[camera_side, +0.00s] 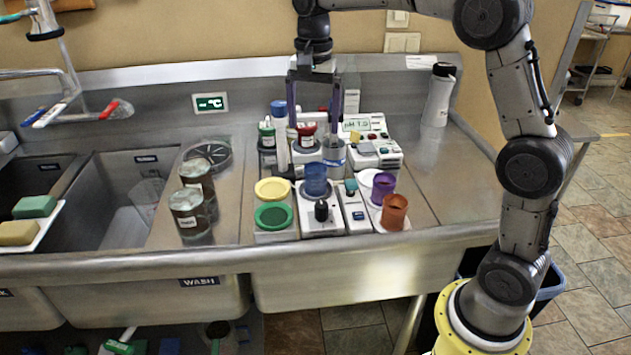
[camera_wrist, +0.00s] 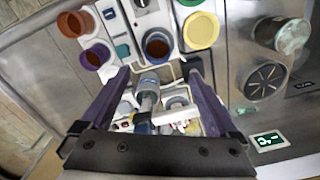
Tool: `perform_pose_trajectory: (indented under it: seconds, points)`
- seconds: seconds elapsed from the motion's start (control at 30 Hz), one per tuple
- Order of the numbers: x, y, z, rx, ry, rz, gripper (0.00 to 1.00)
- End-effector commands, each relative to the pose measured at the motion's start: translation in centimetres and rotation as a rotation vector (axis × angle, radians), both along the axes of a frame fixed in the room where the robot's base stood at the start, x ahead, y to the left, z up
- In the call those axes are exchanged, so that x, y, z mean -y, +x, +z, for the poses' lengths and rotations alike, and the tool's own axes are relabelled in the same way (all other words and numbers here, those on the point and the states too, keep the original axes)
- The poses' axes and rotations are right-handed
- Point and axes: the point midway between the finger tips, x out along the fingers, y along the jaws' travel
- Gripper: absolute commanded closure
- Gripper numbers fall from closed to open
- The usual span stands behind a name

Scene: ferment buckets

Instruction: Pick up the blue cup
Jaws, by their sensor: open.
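The blue cup (camera_side: 316,178) stands upright on a white device in the middle of the counter, between the yellow dish and the purple cup. In the wrist view the blue cup (camera_wrist: 157,45) appears from above as a round opening with a dark brownish inside, beyond my fingertips. My gripper (camera_side: 314,130) points down, above and behind the cup in the side view. In the wrist view my gripper (camera_wrist: 157,68) has its two fingers wide apart. They do not appear to touch the cup.
A small bottle (camera_side: 333,156) stands close behind the cup. A purple cup (camera_side: 383,185) and an orange cup (camera_side: 394,210) are to the right. A yellow dish (camera_side: 272,188) and a green dish (camera_side: 272,215) are at left. Dark jars (camera_side: 189,213) stand further left.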

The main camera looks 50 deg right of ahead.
Motion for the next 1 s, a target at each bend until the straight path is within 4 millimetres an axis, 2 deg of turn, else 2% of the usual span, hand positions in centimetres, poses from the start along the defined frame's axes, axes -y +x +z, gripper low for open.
perform_pose_trajectory:
  seconds: [0.4, 0.73, 1.0]
  points:
    - [0.0, -0.1, -7.1, -0.01, 0.001, 0.004, 0.05]
    - [0.0, -0.2, -9.7, -0.009, 0.001, 0.004, 0.05]
    - [0.2, -0.4, -13.4, -0.01, 0.001, 0.004, 0.05]
